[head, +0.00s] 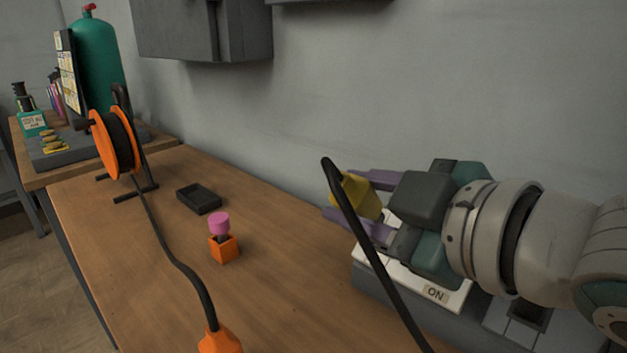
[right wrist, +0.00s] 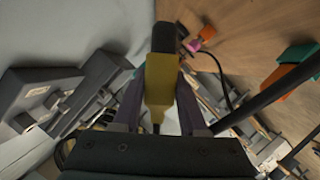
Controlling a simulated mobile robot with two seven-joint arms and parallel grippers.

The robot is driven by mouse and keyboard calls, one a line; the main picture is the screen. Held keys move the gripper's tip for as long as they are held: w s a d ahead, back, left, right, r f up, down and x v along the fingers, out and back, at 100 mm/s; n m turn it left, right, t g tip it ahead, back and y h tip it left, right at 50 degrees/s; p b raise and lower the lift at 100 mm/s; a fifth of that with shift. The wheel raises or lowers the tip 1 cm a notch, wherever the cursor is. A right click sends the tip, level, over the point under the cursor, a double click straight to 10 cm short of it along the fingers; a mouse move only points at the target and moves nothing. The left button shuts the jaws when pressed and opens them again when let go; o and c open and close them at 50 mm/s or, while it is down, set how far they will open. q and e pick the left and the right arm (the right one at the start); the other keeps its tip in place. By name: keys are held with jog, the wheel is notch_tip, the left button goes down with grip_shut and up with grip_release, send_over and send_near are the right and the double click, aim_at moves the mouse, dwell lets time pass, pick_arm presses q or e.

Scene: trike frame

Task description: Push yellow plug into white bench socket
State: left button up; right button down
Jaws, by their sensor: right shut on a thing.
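My right gripper (head: 345,205) comes in from the right with its purple fingers shut on the yellow plug (head: 358,194). The plug is held above the bench, and a thick black cable runs from it down toward the front. In the right wrist view the yellow plug (right wrist: 161,80) sits between the two fingers, with its black cable end pointing away from the gripper. A white unit (head: 455,292) marked ON sits on a grey base below the gripper. The gripper covers much of it, so I cannot see a socket opening. The plug appears apart from it. My left gripper is out of view.
An orange cable reel (head: 112,143) stands at the bench's far end, its black cable leading to an orange connector (head: 220,342) in front. An orange block with a pink knob (head: 224,250) and a black tray (head: 199,199) stand mid-bench. The grey wall is close behind.

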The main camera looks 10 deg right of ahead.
aim_at(377, 218)
jog(key=shift+r+p, duration=0.2)
jog(key=shift+p, duration=0.25)
jog(key=f+b, duration=0.1)
jog(key=w+d+f, duration=0.1)
jog(key=f+b, duration=0.1)
jog(key=shift+w+d+f+b, duration=0.1)
jog(key=shift+w+d+b, duration=0.05)
jog(key=shift+d+b, duration=0.2)
jog(key=shift+w+d+f+b, duration=0.45)
jog(key=shift+d+f+b, duration=0.1)
jog(key=shift+f, duration=0.2)
jog(key=shift+p, duration=0.3)
dwell(0.8)
jog(key=shift+p, duration=0.55)
jog(key=shift+w+d+f+b, duration=0.25)
jog(key=shift+d+f+b, duration=0.1)
jog(key=shift+f+b, duration=0.1)
jog(key=shift+w+d+f+b, duration=0.25)
jog(key=shift+d+f+b, duration=0.1)
jog(key=shift+f, duration=0.1)
